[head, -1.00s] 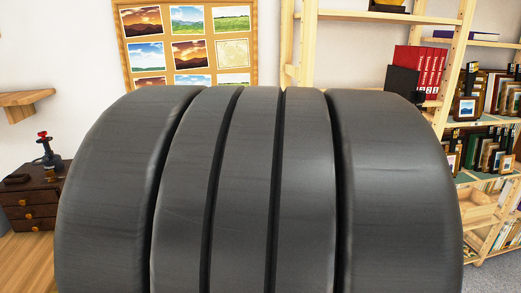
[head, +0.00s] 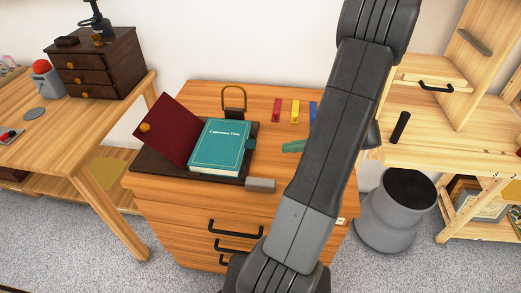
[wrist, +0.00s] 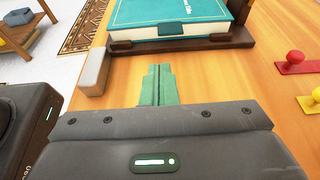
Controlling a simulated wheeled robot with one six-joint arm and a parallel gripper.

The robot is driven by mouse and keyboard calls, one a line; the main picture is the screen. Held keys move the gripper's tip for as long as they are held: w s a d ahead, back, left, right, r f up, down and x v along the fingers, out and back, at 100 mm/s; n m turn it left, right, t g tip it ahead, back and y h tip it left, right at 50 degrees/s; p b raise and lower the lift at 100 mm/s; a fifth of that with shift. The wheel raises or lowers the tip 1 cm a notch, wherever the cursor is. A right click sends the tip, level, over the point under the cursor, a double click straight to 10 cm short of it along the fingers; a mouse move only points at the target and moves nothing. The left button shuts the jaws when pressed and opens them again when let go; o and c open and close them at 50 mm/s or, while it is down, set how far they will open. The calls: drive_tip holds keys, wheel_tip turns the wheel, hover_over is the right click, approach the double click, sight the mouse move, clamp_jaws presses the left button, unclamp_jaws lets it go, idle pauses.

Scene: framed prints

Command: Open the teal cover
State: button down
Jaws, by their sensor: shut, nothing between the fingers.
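The teal cover (head: 221,142) belongs to a thick closed book lying on a dark wooden stand (head: 195,172) on a desk. A small teal tab shows on its right edge. A dark red panel with an orange knob (head: 167,130) stands tilted at the book's left. The book also shows at the top of the wrist view (wrist: 170,12), its page edge and tab (wrist: 174,31) facing me. My gripper (head: 288,148) has green fingers, shut and empty, to the right of the book and apart from it. They point at the book in the wrist view (wrist: 158,70).
A grey block (head: 260,185) lies by the stand's front right corner. Red (head: 277,108), yellow (head: 295,110) and blue pieces lie at the desk's back. A brass arch (head: 234,97) stands behind the book. A grey bin (head: 398,215) stands right of the desk.

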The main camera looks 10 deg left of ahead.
drive_tip(key=b+x, duration=0.1)
drive_tip(key=x, duration=0.9)
drive_tip(key=shift+r, duration=0.1)
